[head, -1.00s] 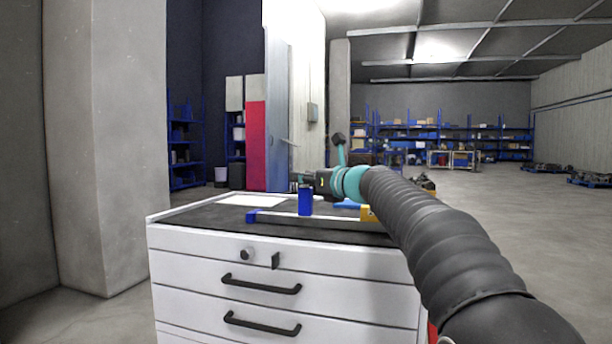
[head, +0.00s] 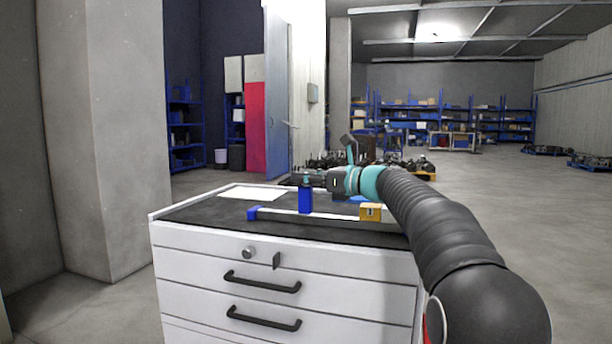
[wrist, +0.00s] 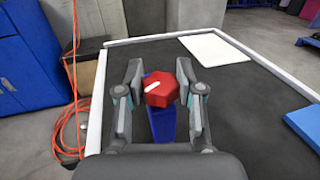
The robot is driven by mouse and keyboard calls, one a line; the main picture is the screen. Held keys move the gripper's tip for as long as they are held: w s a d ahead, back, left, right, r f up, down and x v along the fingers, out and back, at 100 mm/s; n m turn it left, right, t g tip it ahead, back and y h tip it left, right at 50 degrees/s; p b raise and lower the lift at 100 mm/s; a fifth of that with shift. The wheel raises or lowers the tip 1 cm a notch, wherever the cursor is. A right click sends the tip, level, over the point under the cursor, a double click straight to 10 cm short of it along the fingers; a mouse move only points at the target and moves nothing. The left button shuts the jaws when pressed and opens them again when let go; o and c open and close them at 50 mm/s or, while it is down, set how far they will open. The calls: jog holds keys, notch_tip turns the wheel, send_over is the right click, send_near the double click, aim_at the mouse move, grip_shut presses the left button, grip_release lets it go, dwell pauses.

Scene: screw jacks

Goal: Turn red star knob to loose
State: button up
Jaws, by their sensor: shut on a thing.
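The red star knob (wrist: 163,92) shows in the middle of the wrist view, with a short white mark on its top. It sits over a blue body (wrist: 162,125) that stands on the cabinet's dark top. My gripper (wrist: 160,76) has one finger on each side of the knob and is shut on it. In the head view the blue body (head: 305,201) stands upright near the front of the top, with my gripper (head: 307,180) at its upper end. The knob is hidden there.
The white drawer cabinet (head: 200,262) has a raised pale rim. A white sheet (head: 252,192), a blue-ended bar (head: 254,213), a yellow block (head: 370,212) and a flat blue thing (wrist: 306,122) lie on its top. Orange cable (wrist: 70,120) hangs beside it.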

jog(key=o, duration=1.2)
jog(key=shift+c, duration=0.2)
jog(key=v, duration=1.2)
jog(key=shift+f, duration=0.1)
